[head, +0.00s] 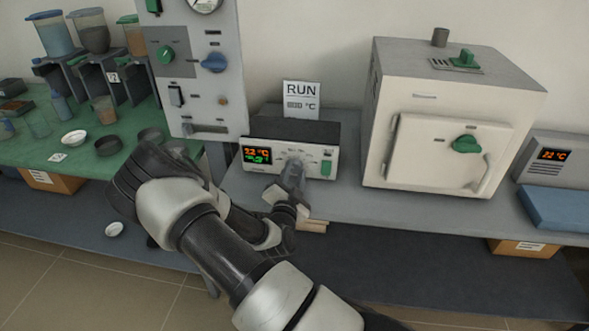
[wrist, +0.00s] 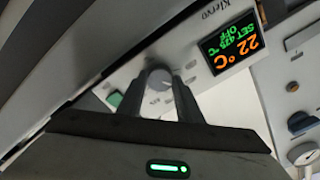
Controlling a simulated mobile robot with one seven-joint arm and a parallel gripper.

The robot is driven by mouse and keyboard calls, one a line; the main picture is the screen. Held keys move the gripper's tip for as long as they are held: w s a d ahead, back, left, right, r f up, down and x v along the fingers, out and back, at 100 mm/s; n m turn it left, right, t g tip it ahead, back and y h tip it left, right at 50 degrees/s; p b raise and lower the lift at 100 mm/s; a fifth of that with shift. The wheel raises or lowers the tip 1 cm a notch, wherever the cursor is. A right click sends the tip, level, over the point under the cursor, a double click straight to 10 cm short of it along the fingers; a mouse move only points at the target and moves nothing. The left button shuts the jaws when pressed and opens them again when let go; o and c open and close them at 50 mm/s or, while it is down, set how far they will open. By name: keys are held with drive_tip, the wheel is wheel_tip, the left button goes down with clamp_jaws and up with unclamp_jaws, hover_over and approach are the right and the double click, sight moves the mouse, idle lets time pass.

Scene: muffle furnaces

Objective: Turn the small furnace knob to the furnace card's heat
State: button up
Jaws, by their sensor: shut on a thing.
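The knob (wrist: 158,80) is round and grey, on the white front panel of a low control box (head: 312,158). My gripper (wrist: 160,84) is shut on the knob, with one finger on each side of it in the wrist view. In the head view my gripper (head: 294,178) reaches the panel and mostly hides the knob. The display (wrist: 231,43) reads 22 °C, SET 425 °C and OFF. It also shows at the left of the panel in the head view (head: 257,154). A white card (head: 301,98) stands behind the box, reading RUN and a °C number too small to read surely.
A green switch (head: 327,166) sits at the panel's right. A white furnace (head: 395,160) with a green door knob stands to the right. A tall grey panel (head: 222,80) with knobs stands at the left. The green bench (head: 55,177) holds cups and dishes.

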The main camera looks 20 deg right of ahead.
drive_tip(key=m+p, duration=0.5)
drive_tip(key=shift+r, duration=0.1)
drive_tip(key=m+p, duration=0.3)
drive_tip(key=m, duration=0.3)
drive_tip(key=m+p, duration=0.2)
drive_tip(key=m, duration=0.3)
drive_tip(key=shift+p, duration=0.4)
drive_tip(key=m+p, duration=0.1)
drive_tip(key=m, duration=0.5)
drive_tip(key=shift+a+f+p, duration=0.1)
drive_tip(key=shift+f+p, duration=0.1)
drive_tip(key=shift+p, duration=0.2)
drive_tip(key=o, duration=1)
drive_tip(key=shift+o, duration=0.2)
drive_tip(key=v, duration=1.7)
drive_tip(key=shift+s+a, duration=0.15)
